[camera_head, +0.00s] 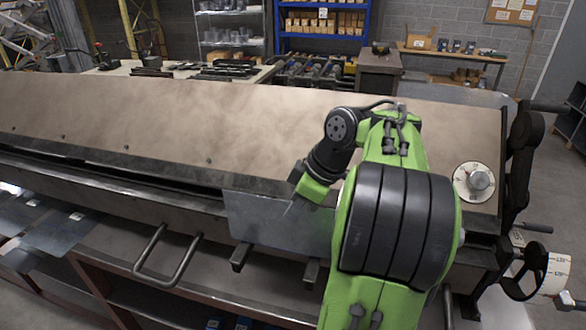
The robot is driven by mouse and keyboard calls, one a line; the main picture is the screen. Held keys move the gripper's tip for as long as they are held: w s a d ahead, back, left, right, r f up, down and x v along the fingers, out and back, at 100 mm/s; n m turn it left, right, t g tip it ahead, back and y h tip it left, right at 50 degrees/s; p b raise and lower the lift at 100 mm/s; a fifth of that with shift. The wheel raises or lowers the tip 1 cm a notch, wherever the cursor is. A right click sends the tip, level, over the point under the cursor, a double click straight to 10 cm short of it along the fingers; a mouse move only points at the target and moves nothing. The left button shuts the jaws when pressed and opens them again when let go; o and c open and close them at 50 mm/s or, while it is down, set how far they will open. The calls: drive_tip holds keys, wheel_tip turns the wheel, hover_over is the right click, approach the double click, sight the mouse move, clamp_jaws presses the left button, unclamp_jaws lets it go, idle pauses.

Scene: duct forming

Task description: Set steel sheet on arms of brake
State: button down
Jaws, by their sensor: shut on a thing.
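The steel sheet (275,222) is a flat grey plate in front of the brake's slot, left of my arm. My gripper (312,190) is shut on the sheet near its upper right part; the fingertips are hard to make out. The brake (150,110) is a long machine with a wide tan upper beam. Two dark support arms, one on the left (240,257) and one on the right (311,272), stick out below the sheet's front edge. I cannot tell whether the sheet touches them. My arm hides the sheet's right end.
A bent bar handle (168,255) projects from the brake's front, left of the sheet. More grey sheets (55,232) lie at the far left. A dial (474,182) and a handwheel (538,275) are at the brake's right end. Benches and shelves stand behind.

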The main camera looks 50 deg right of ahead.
drive_tip(key=shift+f, duration=0.2)
drive_tip(key=c, duration=1.2)
unclamp_jaws()
drive_tip(key=p+v, duration=1.2)
drive_tip(key=v, duration=0.4)
drive_tip(key=shift+f, duration=0.1)
